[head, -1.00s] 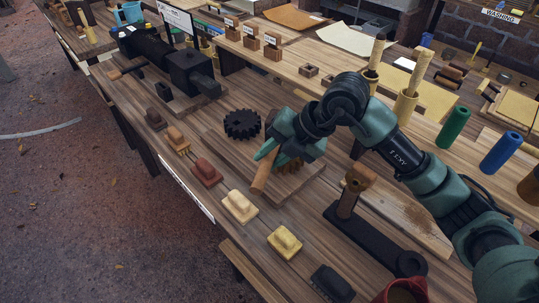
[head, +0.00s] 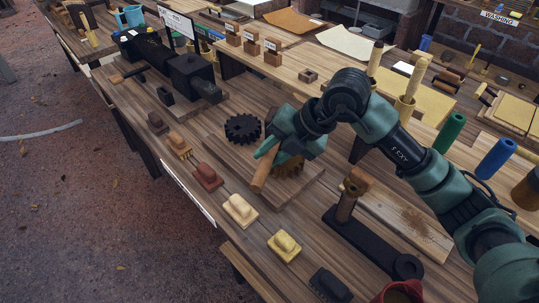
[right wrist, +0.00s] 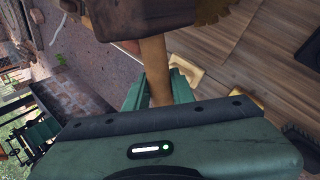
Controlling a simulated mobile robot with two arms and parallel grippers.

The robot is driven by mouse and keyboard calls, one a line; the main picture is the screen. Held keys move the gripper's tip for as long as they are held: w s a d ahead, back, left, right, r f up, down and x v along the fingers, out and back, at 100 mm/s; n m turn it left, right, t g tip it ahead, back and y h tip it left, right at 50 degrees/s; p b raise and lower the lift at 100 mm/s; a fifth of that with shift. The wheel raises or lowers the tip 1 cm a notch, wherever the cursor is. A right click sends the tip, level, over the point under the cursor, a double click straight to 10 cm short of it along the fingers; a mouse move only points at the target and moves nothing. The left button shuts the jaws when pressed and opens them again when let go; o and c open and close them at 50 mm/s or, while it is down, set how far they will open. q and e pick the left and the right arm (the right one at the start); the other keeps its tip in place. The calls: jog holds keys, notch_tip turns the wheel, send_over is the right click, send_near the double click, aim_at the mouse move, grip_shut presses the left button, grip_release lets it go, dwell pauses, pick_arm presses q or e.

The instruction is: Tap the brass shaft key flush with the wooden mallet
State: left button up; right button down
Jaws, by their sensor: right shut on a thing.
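My right gripper (head: 267,148) is shut on the wooden mallet. The mallet's brown handle (head: 264,171) sticks out below the fingers, over the wooden board. In the right wrist view the handle (right wrist: 153,62) runs up from between the gripper's fingers (right wrist: 158,88) to the dark mallet head (right wrist: 130,15). A brass-coloured toothed gear (head: 291,168) is partly hidden behind the gripper; its teeth also show beside the mallet head in the wrist view (right wrist: 212,10). I cannot make out the brass shaft key. My left gripper is not in view.
A black gear (head: 242,128) lies on the board (head: 310,184). Several coloured blocks, including a red one (head: 208,177) and a cream one (head: 240,210), line the bench's front edge. A black stand with a wooden post (head: 347,205) is on the right. A dark machine (head: 188,72) stands far left.

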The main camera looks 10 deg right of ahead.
dwell(0.4)
notch_tip(320, 180, down, 3)
jog(key=shift+w+r+b, duration=0.1)
jog(key=shift+r+b, duration=0.05)
jog(key=shift+b, duration=1)
jog(key=shift+f, duration=0.25)
jog(key=shift+r, duration=0.1)
jog(key=shift+r+p, duration=0.95)
jog(key=shift+r, duration=0.5)
